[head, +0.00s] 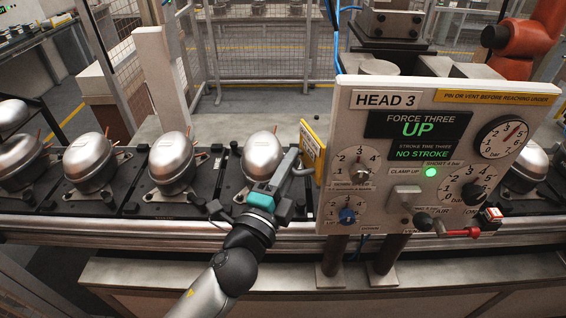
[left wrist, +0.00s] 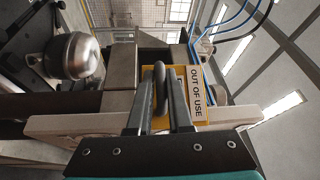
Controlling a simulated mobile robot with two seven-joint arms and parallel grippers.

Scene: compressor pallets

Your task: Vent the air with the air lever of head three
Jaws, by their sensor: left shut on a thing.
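The head three panel (head: 345,130) stands at the right, its screen (head: 417,137) reading UP and NO STROKE. The air lever (head: 455,232), red with a dark knob, is at its lower right under the lettering AIR ON and lies roughly level. A red and white tag or lock (head: 493,214) is beside it. A yellow OUT OF USE sign (head: 312,147) is at the panel's left edge; it also shows in the left wrist view (left wrist: 192,90). My left gripper (head: 296,160) is shut on a dark loop (left wrist: 161,88) at this sign. My right gripper is out of view.
Silver compressors (head: 172,158) stand on dark pallets along a conveyor (head: 130,228) to the left, one close behind my left gripper. A round gauge (head: 503,137), several dials and a green lamp (head: 431,172) are on the panel. An orange robot arm (head: 530,38) is behind it.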

